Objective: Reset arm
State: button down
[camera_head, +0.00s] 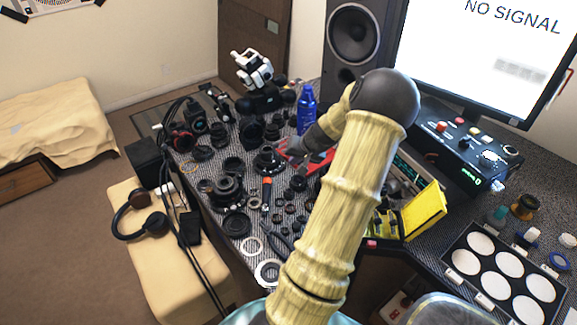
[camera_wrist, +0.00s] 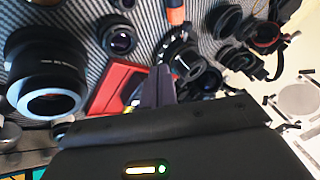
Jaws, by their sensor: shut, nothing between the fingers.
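My arm rises from the bottom of the head view and bends at a dark elbow over the desk (camera_head: 262,222). In the wrist view my gripper (camera_wrist: 160,72) shows as two dark fingers close together, shut and empty. The fingertips are over a red tray-like object (camera_wrist: 118,84) among several lens parts. This red object also shows in the head view (camera_head: 318,162), beside my forearm.
Lenses and rings crowd the desk's left half. A blue bottle (camera_head: 306,108), a speaker (camera_head: 352,38) and a monitor (camera_head: 475,50) stand at the back. A yellow open case (camera_head: 424,211), a control box (camera_head: 465,150) and a tray of white discs (camera_head: 462,262) are on the right.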

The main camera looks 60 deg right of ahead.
jog(key=shift+v, duration=0.85)
jog(key=shift+w, duration=0.1)
jog(key=w+a+r+n+g+y+p, duration=0.1)
jog(key=w+a+r+n+g+p, duration=0.2)
jog(key=a, duration=1)
jog(key=w+a+r+n+p, duration=0.3)
jog(key=w+a+r, duration=0.3)
jog(key=a, duration=0.7)
jog(key=s+a+r+n+p, duration=0.2)
jog(key=s+a+r, duration=0.2)
jog(key=a, duration=0.6)
jog(key=s+a+r+n+g+p, duration=0.1)
jog(key=s+a+r+n+p, duration=0.2)
jog(key=a, duration=0.7)
jog(key=shift+s+a+r, duration=0.3)
jog(key=shift+s+r, duration=0.4)
jog(key=shift+s, duration=0.35)
